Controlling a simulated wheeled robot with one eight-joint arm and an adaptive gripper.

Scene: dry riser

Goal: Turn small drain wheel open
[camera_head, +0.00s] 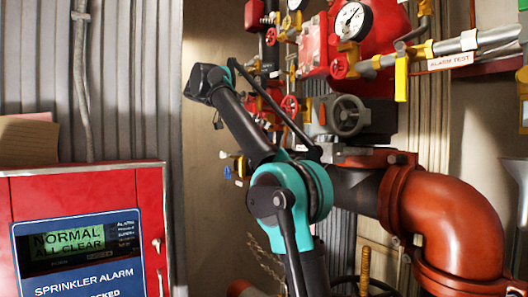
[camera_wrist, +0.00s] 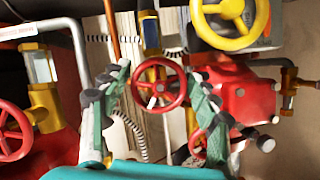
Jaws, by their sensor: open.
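A small red handwheel (camera_wrist: 181,84) with a yellow stem fitting behind it is in the middle of the wrist view. It appears to be the drain wheel, though no label on it is readable. My gripper (camera_wrist: 159,76) is open, with one teal-and-black finger on each side of this wheel in the picture. Gaps show between the fingers and the rim, so it is not gripped. I cannot tell the remaining depth. In the head view my gripper cannot be made out, and I cannot tell which red wheel there is the same one.
A yellow handwheel (camera_wrist: 229,12) sits close above right, and another red wheel (camera_wrist: 12,133) is at far left.

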